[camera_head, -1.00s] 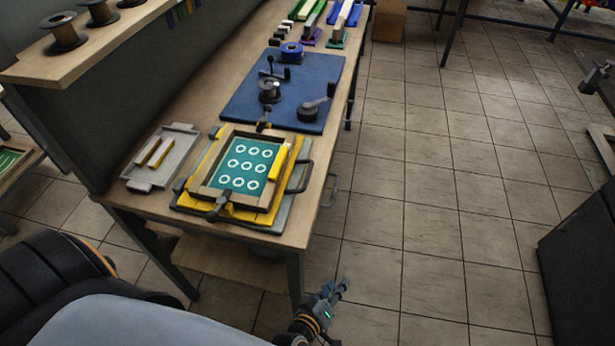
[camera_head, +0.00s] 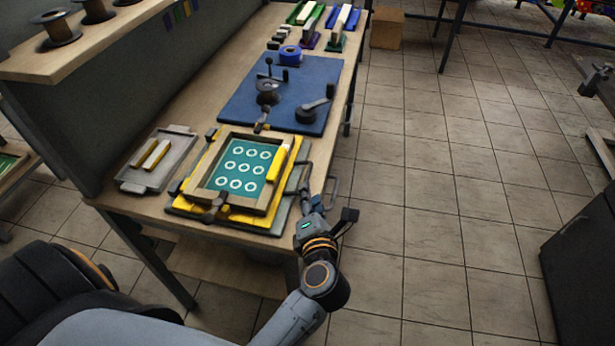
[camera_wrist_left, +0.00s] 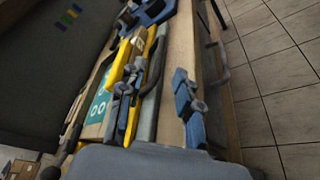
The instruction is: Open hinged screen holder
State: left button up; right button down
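The hinged screen holder (camera_head: 200,200) lies flat and shut on the near end of the bench. It has a yellow base and a wooden frame around a teal screen (camera_head: 238,168) with white rings. A dark grey handle loop is at its right side, partly hidden by my gripper in the head view; it also shows in the left wrist view (camera_wrist_left: 156,70). My left gripper (camera_head: 325,202) is at the bench's right edge beside this handle. In the left wrist view, its two blue-grey fingers (camera_wrist_left: 157,84) are spread with nothing gripped between them. My right gripper is out of view.
A grey tray (camera_head: 133,187) with two yellowish strips lies left of the holder. A blue mat (camera_head: 240,105) with dark crank tools lies behind it. A shelf with spools (camera_head: 58,30) overhangs the left. The tiled floor (camera_head: 430,220) right of the bench is clear.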

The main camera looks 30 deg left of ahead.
aim_at(308, 174)
pick_arm(q)
jog(key=b+x, duration=0.2)
jog(key=x, duration=0.6)
jog(key=shift+w+a+f, duration=0.1)
jog(key=shift+w+a, duration=0.05)
jog(key=shift+w, duration=0.1)
grip_shut()
